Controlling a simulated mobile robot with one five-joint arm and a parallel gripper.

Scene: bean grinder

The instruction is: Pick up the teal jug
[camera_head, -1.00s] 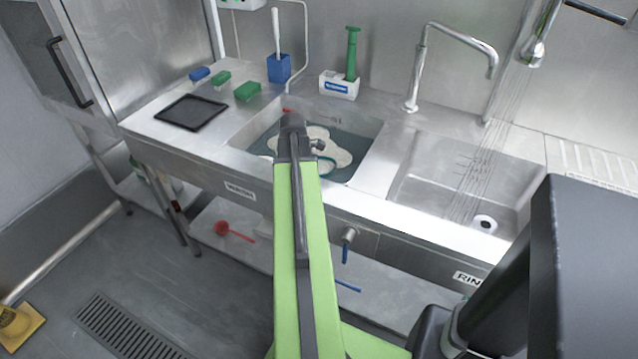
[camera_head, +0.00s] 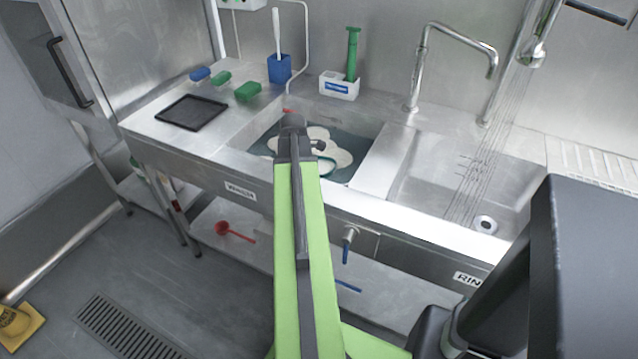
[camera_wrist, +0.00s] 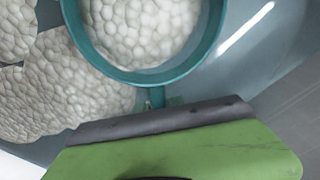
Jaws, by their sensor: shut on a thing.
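The teal jug (camera_wrist: 150,76) shows in the wrist view as a round teal rim with white foam inside it. Its short handle (camera_wrist: 157,97) points down to my gripper (camera_wrist: 160,106), which is shut on it. Only a green finger with a dark grey edge shows clearly; the other finger is hidden. In the head view my arm reaches over the left basin, and a bit of the jug's teal rim (camera_head: 329,166) shows beside my wrist. My fingertips are hidden there.
The left basin (camera_head: 368,150) holds bluish water with white foam. To its right is a rinse basin (camera_head: 420,190) under running water. Black tray (camera_head: 190,112), brushes and blue holder (camera_head: 279,68) stand left and behind. A tap (camera_head: 412,95) rises between the basins.

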